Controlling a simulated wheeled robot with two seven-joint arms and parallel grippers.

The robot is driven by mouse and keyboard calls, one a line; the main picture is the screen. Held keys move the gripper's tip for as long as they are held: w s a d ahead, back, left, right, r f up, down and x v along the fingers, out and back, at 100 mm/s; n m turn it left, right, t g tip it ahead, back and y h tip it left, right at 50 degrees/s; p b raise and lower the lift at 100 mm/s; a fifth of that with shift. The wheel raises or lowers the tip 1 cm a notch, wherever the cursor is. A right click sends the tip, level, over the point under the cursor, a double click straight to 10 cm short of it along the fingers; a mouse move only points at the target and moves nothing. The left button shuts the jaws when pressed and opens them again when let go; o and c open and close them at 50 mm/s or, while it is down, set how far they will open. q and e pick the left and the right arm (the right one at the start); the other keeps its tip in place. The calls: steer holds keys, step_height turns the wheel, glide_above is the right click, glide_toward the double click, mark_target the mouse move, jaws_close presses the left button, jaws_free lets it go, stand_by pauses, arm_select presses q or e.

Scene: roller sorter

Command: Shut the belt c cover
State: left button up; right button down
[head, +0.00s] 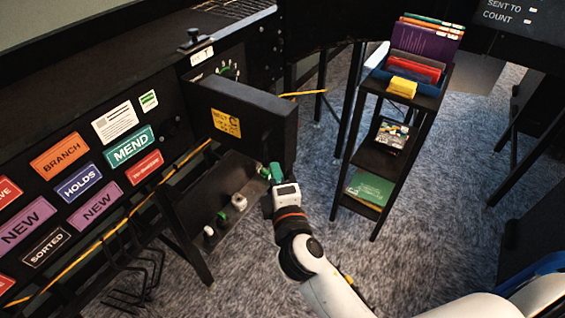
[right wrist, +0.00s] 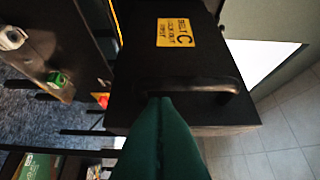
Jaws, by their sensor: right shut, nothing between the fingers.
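The belt C cover (head: 240,125) is a black box-like panel with a yellow "BELT C" label. In the head view it stands out from the black machine front, with green and pale parts (head: 229,71) showing in the gap behind it. In the right wrist view the cover (right wrist: 135,95) fills the middle, with its label and a black bar handle (right wrist: 215,83). My right gripper (head: 274,171) is at the cover's lower right edge. Its green fingers (right wrist: 163,100) are shut and empty, tips at the handle's left end; I cannot tell whether they touch. My left gripper is out of view.
A small shelf below the cover holds green and white knobs (head: 239,201). A yellow cable (head: 180,163) runs along the machine front. A narrow black stand (head: 395,155) with books and a yellow block is to the right. Grey carpet (head: 460,150) is open beyond the stand.

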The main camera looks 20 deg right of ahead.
steer(key=shift+w+d, duration=0.55)
steer(key=shift+d, duration=0.2)
steer(key=shift+w+d, duration=0.15)
